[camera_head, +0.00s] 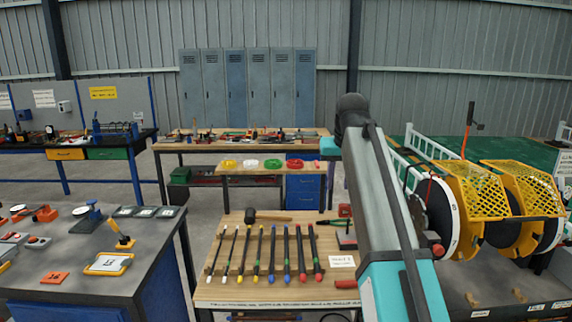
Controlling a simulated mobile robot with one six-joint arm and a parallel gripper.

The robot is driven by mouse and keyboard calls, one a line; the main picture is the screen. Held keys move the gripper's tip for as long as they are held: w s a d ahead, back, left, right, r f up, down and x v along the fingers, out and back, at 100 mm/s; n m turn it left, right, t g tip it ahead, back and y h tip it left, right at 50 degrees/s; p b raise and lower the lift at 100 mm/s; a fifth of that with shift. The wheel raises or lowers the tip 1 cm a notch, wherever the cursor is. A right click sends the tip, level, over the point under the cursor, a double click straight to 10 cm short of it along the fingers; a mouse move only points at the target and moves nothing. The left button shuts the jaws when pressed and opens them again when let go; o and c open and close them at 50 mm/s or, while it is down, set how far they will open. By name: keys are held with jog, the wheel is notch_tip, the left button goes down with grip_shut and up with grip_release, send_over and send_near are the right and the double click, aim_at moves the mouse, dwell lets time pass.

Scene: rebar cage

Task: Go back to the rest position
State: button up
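My arm rises from the bottom right of the head view, a grey link with teal joints and a dark rounded joint at its top. My gripper is not visible in this view; the arm itself may hide it. I cannot tell whether it holds anything. A wooden workbench (213,293) stands in front of me, left of my arm. Several rods with coloured tips (257,255) lie side by side on it, and a dark-headed hammer (268,217) lies behind them.
A grey table (50,277) with tools and devices stands at the left. Yellow mesh guards (505,190) over reels stand close at the right of my arm. More benches (240,150) and lockers (250,88) are behind. Grey floor shows between the left table and the benches.

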notch_tip(320, 180, down, 25)
jog(key=s+g+b, duration=0.1)
jog(key=g+b, duration=0.1)
jog(key=g, duration=0.1)
jog(key=s+f+g, duration=0.2)
jog(key=s+f, duration=0.3)
jog(key=f, duration=0.7)
jog(key=s+f+g, duration=0.2)
jog(key=s+f, duration=0.3)
jog(key=f, duration=0.8)
jog(key=s+f+g+b, duration=0.2)
jog(key=s+f+g, duration=0.1)
jog(key=s+f, duration=2.1)
jog(key=s, duration=0.6)
jog(key=s+d+f, duration=0.1)
jog(key=s+f, duration=0.4)
jog(key=s, duration=0.5)
jog(key=shift+s, duration=0.15)
